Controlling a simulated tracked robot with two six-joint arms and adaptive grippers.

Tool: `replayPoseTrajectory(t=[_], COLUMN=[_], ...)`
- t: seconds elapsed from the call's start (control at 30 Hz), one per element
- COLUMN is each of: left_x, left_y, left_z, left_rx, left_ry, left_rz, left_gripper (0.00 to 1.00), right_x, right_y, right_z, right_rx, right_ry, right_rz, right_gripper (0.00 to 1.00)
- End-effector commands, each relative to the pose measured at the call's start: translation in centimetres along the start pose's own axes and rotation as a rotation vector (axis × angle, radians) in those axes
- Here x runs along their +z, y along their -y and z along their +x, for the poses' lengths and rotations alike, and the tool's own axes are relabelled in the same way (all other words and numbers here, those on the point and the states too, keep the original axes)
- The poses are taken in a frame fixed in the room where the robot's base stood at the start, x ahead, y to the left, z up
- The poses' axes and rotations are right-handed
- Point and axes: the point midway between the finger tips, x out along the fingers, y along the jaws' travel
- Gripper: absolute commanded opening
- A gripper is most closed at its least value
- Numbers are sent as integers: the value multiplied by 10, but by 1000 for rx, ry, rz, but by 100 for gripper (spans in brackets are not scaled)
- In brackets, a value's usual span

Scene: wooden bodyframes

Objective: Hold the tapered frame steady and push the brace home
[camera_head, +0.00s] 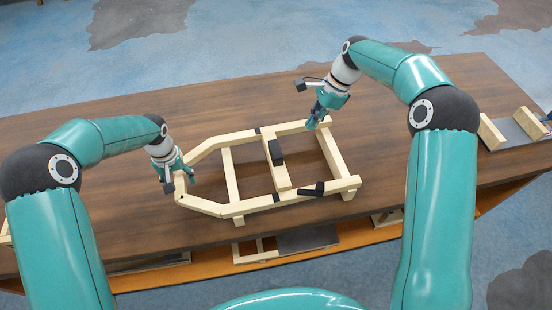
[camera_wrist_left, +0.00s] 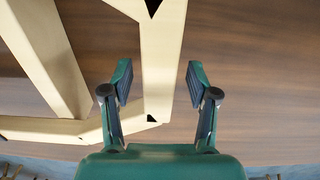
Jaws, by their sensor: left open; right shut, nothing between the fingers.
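The tapered frame (camera_head: 213,142) is pale wood and lies on the brown table, its narrow end to the left. Crossbars span it; the middle one (camera_head: 279,176), probably the brace, carries a black block (camera_head: 275,152). Whether its ends are fully seated is too small to tell. My left gripper (camera_head: 178,182) is at the narrow end. In the left wrist view my left gripper (camera_wrist_left: 159,74) is open, its fingers on either side of the frame's end piece (camera_wrist_left: 160,50), with gaps visible. My right gripper (camera_head: 317,121) is shut and empty at the far rail near the right corner; contact is unclear.
A black piece (camera_head: 312,189) sits on the near rail. A wooden part with a grey panel (camera_head: 490,132) lies at the table's right end. More wooden parts (camera_head: 250,252) show below the near edge.

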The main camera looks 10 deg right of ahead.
Motion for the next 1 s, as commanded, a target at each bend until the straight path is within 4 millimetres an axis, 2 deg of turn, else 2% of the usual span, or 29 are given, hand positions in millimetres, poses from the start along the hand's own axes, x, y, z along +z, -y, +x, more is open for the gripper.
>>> replayPoseTrajectory(t=[0.53, 0.73, 1.0], left_x=[-2, -1, -1], left_y=[0, 0, 0], left_z=[-96, -112, -113], left_rx=[0, 0, 0], left_ry=[-4, -2, -1], left_rz=[-1, 0, 0], left_gripper=[60, 60, 60], right_x=[0, 0, 0], right_y=[0, 0, 0], right_z=[0, 0, 0], right_rx=[0, 0, 0], right_ry=[0, 0, 0], right_rz=[0, 0, 0], right_gripper=[0, 0, 0])
